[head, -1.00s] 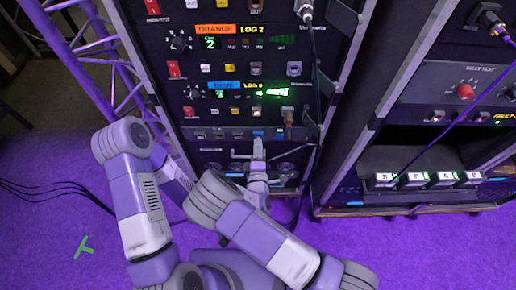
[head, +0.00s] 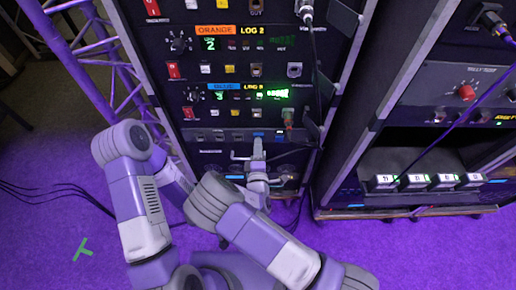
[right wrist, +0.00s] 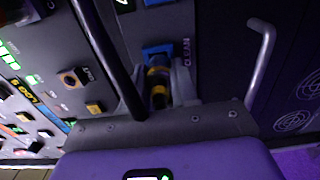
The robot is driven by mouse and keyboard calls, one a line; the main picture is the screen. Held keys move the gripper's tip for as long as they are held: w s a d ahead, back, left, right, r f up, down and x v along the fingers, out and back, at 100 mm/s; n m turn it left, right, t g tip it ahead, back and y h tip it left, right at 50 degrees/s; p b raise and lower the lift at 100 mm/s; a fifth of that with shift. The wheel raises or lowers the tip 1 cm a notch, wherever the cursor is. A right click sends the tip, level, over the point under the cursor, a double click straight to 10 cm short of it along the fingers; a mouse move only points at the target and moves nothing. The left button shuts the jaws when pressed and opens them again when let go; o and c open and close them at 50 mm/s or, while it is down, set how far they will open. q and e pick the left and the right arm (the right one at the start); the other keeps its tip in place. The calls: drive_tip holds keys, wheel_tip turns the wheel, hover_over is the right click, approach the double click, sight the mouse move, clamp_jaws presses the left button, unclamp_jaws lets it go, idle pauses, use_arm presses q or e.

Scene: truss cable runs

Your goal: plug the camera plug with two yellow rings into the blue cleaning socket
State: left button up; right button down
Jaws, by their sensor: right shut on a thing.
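The camera plug with two yellow rings (right wrist: 158,88) is between the fingers of my right gripper (right wrist: 172,90) in the right wrist view. My right gripper is shut on it, and the fingers hide its sides. The blue cleaning socket (right wrist: 158,51) is directly in front of the plug's tip. I cannot tell whether the tip is inside the socket or just short of it. In the head view, my right gripper (head: 258,155) points up at the blue socket (head: 258,134) in the lower row of the rack. My left gripper is not in view.
A black cable (right wrist: 108,55) crosses the right wrist view close to my gripper. A metal handle (right wrist: 262,60) sticks out at the right. In the head view, another plug (head: 288,117) sits up and right of the socket. A second rack (head: 440,60) stands at right.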

drive_tip(key=shift+w+b, duration=0.3)
drive_tip(key=shift+w, duration=0.05)
idle(0.3)
drive_tip(key=c, duration=0.8)
unclamp_jaws()
drive_tip(key=shift+s, duration=0.1)
drive_tip(key=s, duration=0.5)
